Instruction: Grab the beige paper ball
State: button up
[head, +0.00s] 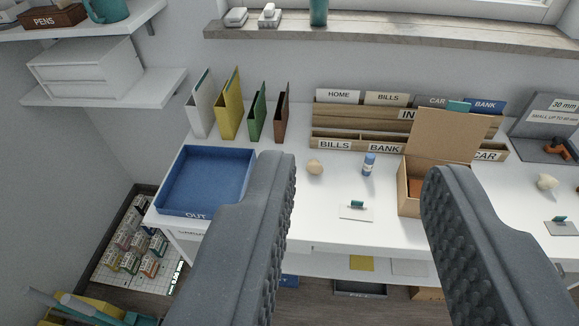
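A small beige paper ball (315,167) lies on the white desk (330,228), right of the blue tray and in front of the wooden letter organizer. Nothing is held. The ball is fully in view.
A blue OUT tray (189,212) stands at the desk's left. A small card with a green clip (356,211) lies in front. The wooden organizer (395,127) stands behind.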

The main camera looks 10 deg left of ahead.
aim_at(314, 166)
jog(key=u, duration=0.1)
jog(key=i, duration=1)
jog(key=z, duration=0.05)
